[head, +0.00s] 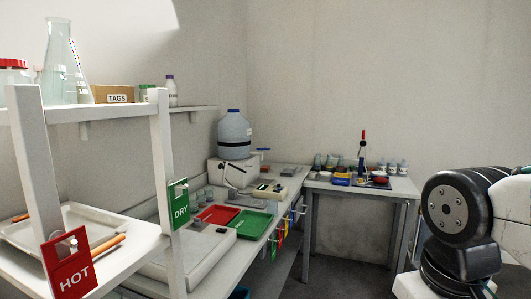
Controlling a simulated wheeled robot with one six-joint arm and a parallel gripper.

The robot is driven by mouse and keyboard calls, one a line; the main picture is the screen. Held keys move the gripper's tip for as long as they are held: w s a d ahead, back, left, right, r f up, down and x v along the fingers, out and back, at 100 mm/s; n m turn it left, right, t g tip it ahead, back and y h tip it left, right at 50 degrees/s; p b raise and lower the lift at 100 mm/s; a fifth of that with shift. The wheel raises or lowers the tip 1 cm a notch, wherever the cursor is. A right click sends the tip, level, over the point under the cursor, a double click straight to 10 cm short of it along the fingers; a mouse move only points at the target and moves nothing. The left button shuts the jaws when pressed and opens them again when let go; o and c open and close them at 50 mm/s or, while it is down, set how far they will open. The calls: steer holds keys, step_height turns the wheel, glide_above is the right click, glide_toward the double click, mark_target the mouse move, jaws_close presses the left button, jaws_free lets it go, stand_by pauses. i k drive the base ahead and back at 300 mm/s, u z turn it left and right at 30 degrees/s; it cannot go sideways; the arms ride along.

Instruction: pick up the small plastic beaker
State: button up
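I cannot pick out the small plastic beaker with certainty. Several small greyish vessels (200,195) stand on the bench behind the red tray, too small to tell apart. More small containers (318,161) stand on the far table, also too small to identify. My gripper is not in view; only a dark and white joint of my arm shows at the right edge.
A shelf unit at left holds a conical flask (62,70), a TAGS box (114,94) and a white tray (75,222). HOT (72,272) and DRY (179,205) signs hang there.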

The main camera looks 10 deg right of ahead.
mark_target(272, 204)
steer(key=z, duration=0.15)
steer(key=i, duration=1.35)
steer(key=z, duration=0.6)
steer(key=i, duration=0.4)
steer(key=z, duration=0.1)
